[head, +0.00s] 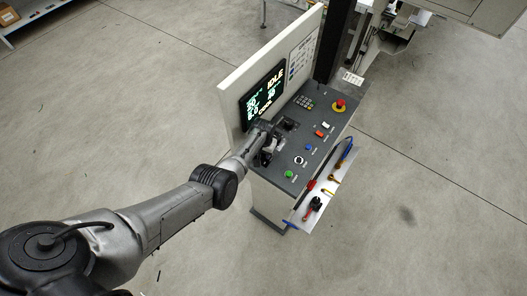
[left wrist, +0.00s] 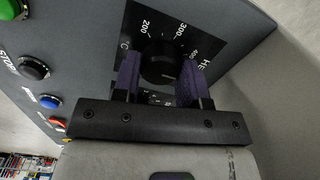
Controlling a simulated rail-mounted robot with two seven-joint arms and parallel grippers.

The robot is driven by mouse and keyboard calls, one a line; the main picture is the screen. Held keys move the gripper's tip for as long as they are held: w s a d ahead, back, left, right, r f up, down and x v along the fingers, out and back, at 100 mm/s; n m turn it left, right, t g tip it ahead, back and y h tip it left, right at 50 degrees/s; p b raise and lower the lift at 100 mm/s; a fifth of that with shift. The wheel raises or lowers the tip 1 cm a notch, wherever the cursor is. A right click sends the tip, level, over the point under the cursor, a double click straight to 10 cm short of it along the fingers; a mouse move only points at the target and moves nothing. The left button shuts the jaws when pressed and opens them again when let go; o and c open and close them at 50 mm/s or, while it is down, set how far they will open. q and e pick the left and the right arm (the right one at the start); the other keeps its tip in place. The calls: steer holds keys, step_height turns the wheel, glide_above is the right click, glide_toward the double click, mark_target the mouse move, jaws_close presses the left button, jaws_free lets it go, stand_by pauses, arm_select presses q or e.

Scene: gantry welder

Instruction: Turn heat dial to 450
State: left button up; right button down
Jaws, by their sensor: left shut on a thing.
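The black heat dial (left wrist: 160,64) sits on a dark plate with a printed scale; 200, 300 and 400 are legible in the left wrist view. Its pointer setting cannot be read clearly. My left gripper (left wrist: 159,80) is shut on the dial, with one purple-padded finger on each side of it. In the head view my left gripper (head: 267,146) is at the left part of the control panel (head: 318,146), below the screen, and it hides the dial. My right gripper is in neither view.
The lit screen (head: 265,96) reads IDLE. A red emergency button (head: 339,105), a keypad (head: 303,103), a green button (head: 289,174) and several other controls share the panel. A tray (head: 299,216) with tools hangs along its front edge. Open floor surrounds the console.

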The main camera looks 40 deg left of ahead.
arm_select(q)
steer(key=shift+r, duration=0.1)
stand_by(0.3)
steer(key=o, duration=0.9)
steer(key=shift+r, duration=0.15)
step_height(320, 180, up, 5)
steer(key=shift+r+p, duration=0.1)
steer(key=shift+p, duration=1.1)
step_height(320, 180, up, 8)
steer(key=shift+r, duration=0.1)
